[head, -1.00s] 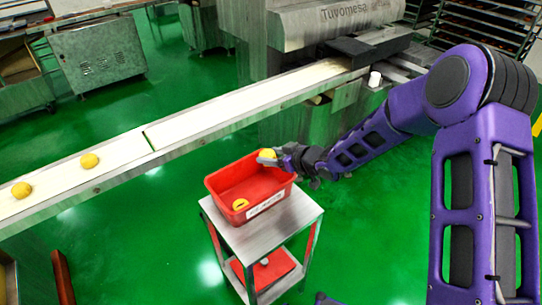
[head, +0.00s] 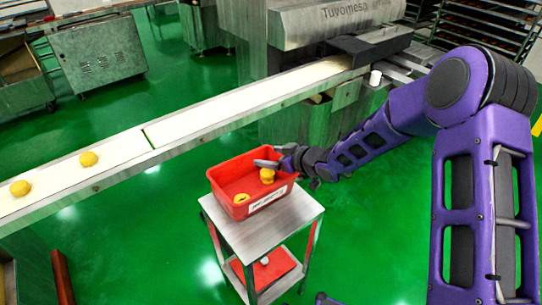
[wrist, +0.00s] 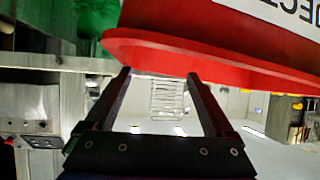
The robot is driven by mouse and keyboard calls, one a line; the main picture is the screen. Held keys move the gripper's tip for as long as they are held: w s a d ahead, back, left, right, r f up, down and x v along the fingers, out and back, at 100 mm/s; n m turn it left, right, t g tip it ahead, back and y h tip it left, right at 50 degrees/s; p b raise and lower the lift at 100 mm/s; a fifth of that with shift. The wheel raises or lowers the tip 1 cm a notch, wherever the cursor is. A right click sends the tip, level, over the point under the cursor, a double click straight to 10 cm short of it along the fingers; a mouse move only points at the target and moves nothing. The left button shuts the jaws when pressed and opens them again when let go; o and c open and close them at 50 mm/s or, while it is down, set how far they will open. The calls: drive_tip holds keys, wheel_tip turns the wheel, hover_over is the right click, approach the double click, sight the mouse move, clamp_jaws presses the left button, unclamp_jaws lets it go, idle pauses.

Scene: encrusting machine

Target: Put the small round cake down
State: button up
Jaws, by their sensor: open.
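A small round yellow cake (head: 267,176) is inside the red bin (head: 217,187), at its right side, just below my gripper (head: 262,163). I cannot tell whether it is still dropping or at rest. A second yellow cake (head: 240,198) lies at the bin's near left, partly hidden by the wall. My gripper is at the bin's upper right, about rim height. In the wrist view my gripper (wrist: 160,75) has its fingers wide apart with nothing between them, and the bin's red rim (wrist: 200,55) crosses close by.
The bin stands on a metal cart (head: 285,215) with a lower red shelf (head: 265,272). A conveyor belt (head: 225,112) runs behind it, carrying two cakes (head: 88,159) at the left. The machine (head: 330,25) stands at the belt's far end. Green floor (head: 390,230) is open around the cart.

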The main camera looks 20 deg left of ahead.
drive_tip(key=shift+d+r, duration=0.1)
drive_tip(key=shift+r, duration=0.1)
drive_tip(key=p+v, duration=0.2)
drive_tip(key=v, duration=1)
drive_tip(key=shift+r+p, duration=0.35)
drive_tip(key=shift+p, duration=0.05)
